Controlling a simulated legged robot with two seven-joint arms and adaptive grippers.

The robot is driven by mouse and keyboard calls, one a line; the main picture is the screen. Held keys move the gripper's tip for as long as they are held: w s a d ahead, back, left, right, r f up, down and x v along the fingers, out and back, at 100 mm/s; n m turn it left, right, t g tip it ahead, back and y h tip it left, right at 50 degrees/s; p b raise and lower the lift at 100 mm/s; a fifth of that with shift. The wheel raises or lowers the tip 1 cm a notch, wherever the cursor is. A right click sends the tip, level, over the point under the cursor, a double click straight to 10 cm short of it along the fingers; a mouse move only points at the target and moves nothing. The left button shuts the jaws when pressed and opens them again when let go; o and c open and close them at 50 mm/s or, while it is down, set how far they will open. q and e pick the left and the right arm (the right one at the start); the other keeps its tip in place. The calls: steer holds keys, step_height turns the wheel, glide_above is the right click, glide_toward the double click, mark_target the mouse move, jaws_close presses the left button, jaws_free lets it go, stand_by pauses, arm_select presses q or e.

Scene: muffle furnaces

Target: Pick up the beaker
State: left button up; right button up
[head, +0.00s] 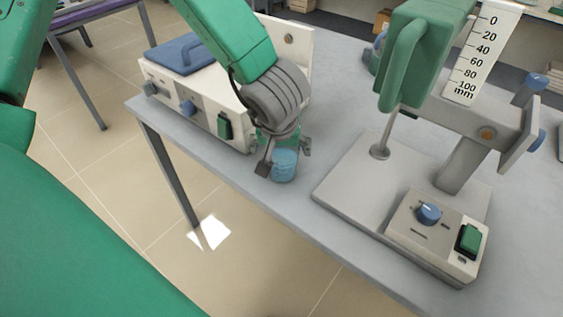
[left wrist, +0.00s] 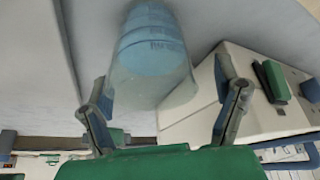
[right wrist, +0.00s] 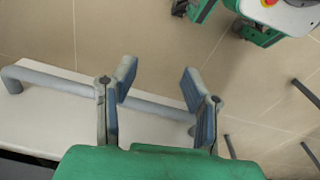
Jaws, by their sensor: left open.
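The beaker (head: 284,166) is a small blue, see-through cup standing on the grey table near its front edge. It fills the upper middle of the left wrist view (left wrist: 152,55). My left gripper (head: 283,161) is open with its fingers on either side of the beaker; in the left wrist view the fingertips (left wrist: 166,90) are apart, with the beaker between and beyond them. I cannot tell whether either finger touches it. My right gripper (right wrist: 157,82) is open and empty, over the floor beside a grey bar; it is not seen in the head view.
A white device with a blue lid (head: 185,53) and a green switch stands left of the beaker. A grey stand (head: 345,185) with a blue knob, green switch and millimetre scale (head: 482,52) stands to the right. The table's front edge (head: 222,172) is close, with tiled floor below.

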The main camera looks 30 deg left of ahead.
arm_select(q)
steer(key=shift+d+r, duration=0.15)
steer(key=shift+d, duration=0.1)
steer(key=c, duration=1.4)
steer(key=shift+d, duration=0.2)
steer(key=shift+c, duration=0.2)
arm_select(e)
steer(key=shift+d, duration=0.4)
